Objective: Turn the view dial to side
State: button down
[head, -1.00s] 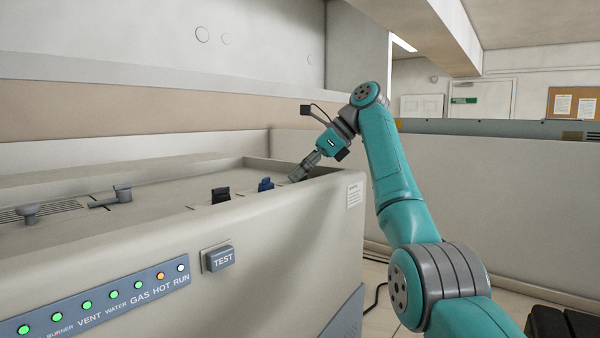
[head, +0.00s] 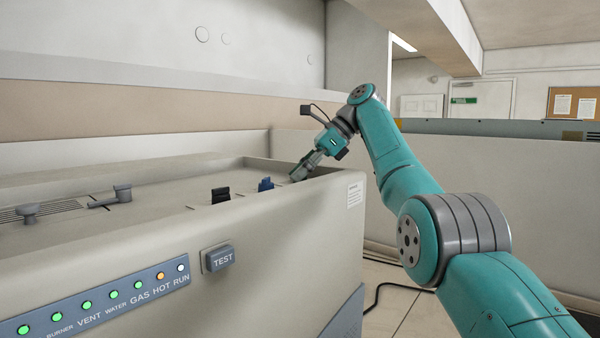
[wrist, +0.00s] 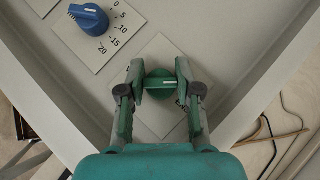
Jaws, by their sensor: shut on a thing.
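A green dial (wrist: 159,83) sits on a light square plate (wrist: 159,47) near the corner of the recessed top of the instrument. My gripper (wrist: 160,78) has one finger at each side of the dial and is shut on it. In the head view my gripper (head: 298,173) reaches down to the right end of the instrument top, and the dial is hidden there.
A blue knob (wrist: 89,17) with a scale of numbers is at the upper left, beside the green dial; it also shows in the head view (head: 265,184). A black knob (head: 220,195) is further left. The raised rim (wrist: 255,95) runs close to my gripper.

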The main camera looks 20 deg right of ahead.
dwell(0.3)
jog(key=c, duration=0.8)
grip_release()
jog(key=shift+o, duration=0.2)
jog(key=shift+m+t, duration=0.5)
jog(key=shift+m, duration=0.1)
